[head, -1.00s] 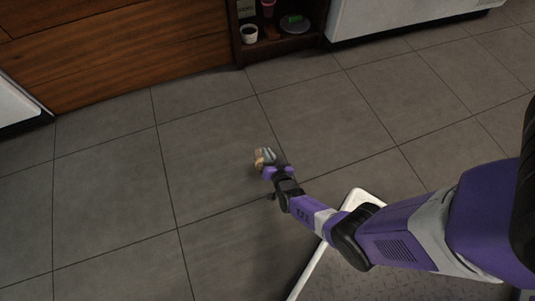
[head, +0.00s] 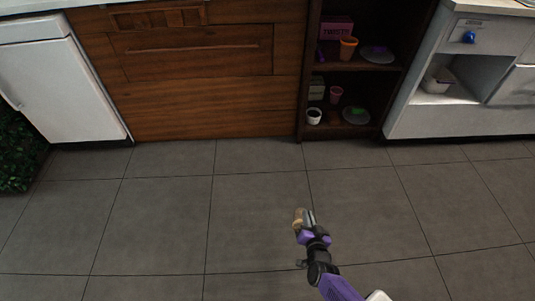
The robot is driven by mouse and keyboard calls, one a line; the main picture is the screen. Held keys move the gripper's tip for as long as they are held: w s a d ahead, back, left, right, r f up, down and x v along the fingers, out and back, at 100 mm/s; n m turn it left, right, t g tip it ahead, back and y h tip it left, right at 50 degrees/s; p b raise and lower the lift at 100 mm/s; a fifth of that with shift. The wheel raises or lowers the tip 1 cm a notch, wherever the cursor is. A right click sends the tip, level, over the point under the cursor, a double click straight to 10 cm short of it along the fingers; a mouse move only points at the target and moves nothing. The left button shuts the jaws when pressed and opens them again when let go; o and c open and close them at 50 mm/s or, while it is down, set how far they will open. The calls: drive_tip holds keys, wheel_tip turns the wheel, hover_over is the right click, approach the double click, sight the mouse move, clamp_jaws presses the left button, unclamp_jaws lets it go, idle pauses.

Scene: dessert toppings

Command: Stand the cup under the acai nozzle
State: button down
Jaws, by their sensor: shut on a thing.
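A small cup (head: 299,216), tan and partly clear or grey, is in my gripper (head: 305,222), low in the middle of the head view. My gripper is shut on it and holds it out over the floor, far from the counters. The cup is small in the picture, so its contents and exact tilt are hard to tell. I cannot make out a nozzle marked acai. A pale machine (head: 515,48) at the upper right has a blue knob (head: 469,37) above a recess, and a whitish container (head: 438,80) stands in that recess.
The grey tiled floor (head: 160,215) is clear.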

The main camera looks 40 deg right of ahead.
drive_tip(key=shift+a+f, duration=0.1)
drive_tip(key=shift+a+f, duration=0.1)
drive_tip(key=shift+f, duration=0.05)
drive_tip(key=shift+w+a+f, duration=0.1)
drive_tip(key=shift+w+a, duration=0.15)
drive_tip(key=shift+w+a+r+n+t+y, duration=1.1)
drive_tip(key=shift+w+a+r+n+y, duration=1.45)
drive_tip(key=shift+w+a+r, duration=3.3)
drive_tip(key=a+r+n+y, duration=0.25)
drive_tip(key=a+r, duration=0.55)
drive_tip(key=r, duration=0.5)
drive_tip(key=s+r+p, duration=0.5)
drive_tip(key=r+p, duration=0.5)
drive_tip(key=p, duration=0.2)
drive_tip(key=s+r+p, duration=0.4)
drive_tip(key=r+p, duration=0.6)
drive_tip(key=p, duration=0.2)
drive_tip(key=shift+s+r+m, duration=0.15)
drive_tip(key=shift+s+m, duration=0.2)
drive_tip(key=shift+m, duration=0.05)
